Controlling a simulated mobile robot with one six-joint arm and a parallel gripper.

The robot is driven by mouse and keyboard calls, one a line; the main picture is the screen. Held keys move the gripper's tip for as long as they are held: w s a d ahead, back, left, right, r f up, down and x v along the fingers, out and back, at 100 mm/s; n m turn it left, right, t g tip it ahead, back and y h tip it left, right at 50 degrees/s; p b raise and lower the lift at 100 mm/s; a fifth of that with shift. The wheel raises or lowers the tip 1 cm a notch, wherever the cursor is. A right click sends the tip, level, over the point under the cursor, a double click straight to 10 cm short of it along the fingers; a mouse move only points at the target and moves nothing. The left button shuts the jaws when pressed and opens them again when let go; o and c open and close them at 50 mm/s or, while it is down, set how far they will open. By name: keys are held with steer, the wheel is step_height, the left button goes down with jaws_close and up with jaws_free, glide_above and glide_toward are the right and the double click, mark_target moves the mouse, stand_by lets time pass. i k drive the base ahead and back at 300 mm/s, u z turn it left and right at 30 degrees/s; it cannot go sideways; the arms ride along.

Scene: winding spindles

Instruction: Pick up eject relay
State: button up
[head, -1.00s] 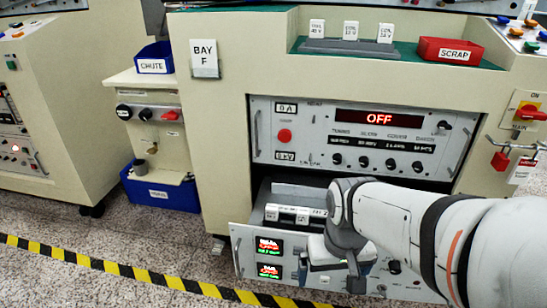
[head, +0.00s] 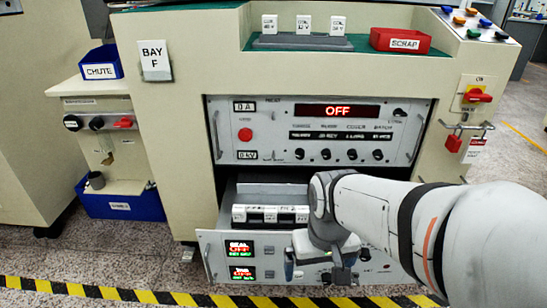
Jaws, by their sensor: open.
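A drawer (head: 215,262) stands pulled out below the control panel. Inside it is a row of several small white relay blocks (head: 270,214) with dark markings, too small to read, so I cannot tell which one is the eject relay. My gripper (head: 318,272) is open and points down, in front of and to the right of the row as seen in the head view. It hides part of the drawer front. I see nothing between its fingers, and it appears apart from the relays.
The panel with a red OFF display (head: 328,110) overhangs the drawer. Three white labelled blocks (head: 303,26) stand on a grey rack on top, beside a red SCRAP tray (head: 400,40). A blue CHUTE bin (head: 101,64) is at left. Striped tape (head: 110,293) crosses the floor.

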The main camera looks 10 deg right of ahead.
mark_target(302, 212)
steer(key=z, duration=0.1)
steer(key=k, duration=1.15)
steer(key=z, duration=0.65)
steer(key=i, duration=1.6)
steer(key=u, duration=0.3)
